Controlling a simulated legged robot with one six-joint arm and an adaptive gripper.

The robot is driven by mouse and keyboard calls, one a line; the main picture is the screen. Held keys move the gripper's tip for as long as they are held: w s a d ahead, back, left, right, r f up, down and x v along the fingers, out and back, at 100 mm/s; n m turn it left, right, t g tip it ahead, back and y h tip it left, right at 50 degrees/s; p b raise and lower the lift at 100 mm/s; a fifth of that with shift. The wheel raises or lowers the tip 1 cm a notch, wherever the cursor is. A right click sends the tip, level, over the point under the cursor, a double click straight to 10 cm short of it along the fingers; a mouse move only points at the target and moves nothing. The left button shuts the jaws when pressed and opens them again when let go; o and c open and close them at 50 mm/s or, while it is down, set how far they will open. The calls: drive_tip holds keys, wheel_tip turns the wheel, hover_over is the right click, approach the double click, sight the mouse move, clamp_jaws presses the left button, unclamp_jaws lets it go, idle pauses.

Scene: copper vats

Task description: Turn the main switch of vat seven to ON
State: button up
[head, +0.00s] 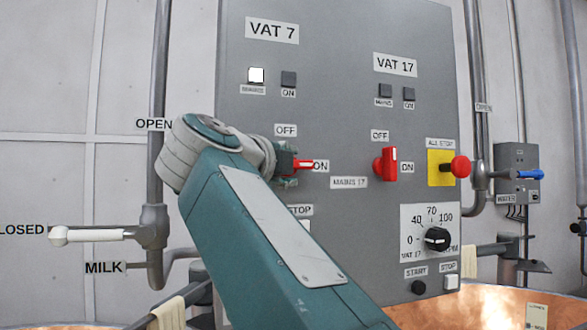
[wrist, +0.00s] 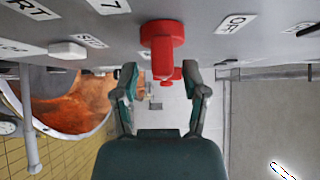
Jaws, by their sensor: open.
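The vat 7 main switch is a red rotary handle (head: 303,164), mostly hidden behind my gripper in the head view. Its visible part lies level and points right, at the ON label (head: 321,166); the OFF label (head: 286,131) is above. In the wrist view the red switch (wrist: 163,45) stands out from the panel, its handle seen nearly end-on. My gripper (wrist: 163,82) is open, with one finger on each side of the switch and visible gaps. In the head view my gripper (head: 284,163) is at the switch. The vat 7 MAINS lamp (head: 256,75) is lit white; the ON lamp (head: 288,79) is dark.
The vat 17 red switch (head: 388,163) stands upright to the right, towards OFF. Beyond are a red stop button (head: 460,166) on a yellow plate and a black dial (head: 437,239). Pipes and a white-handled milk valve (head: 90,235) are left. Copper vats (head: 500,300) are below.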

drive_tip(key=v, duration=0.9)
drive_tip(key=shift+s+a, duration=0.25)
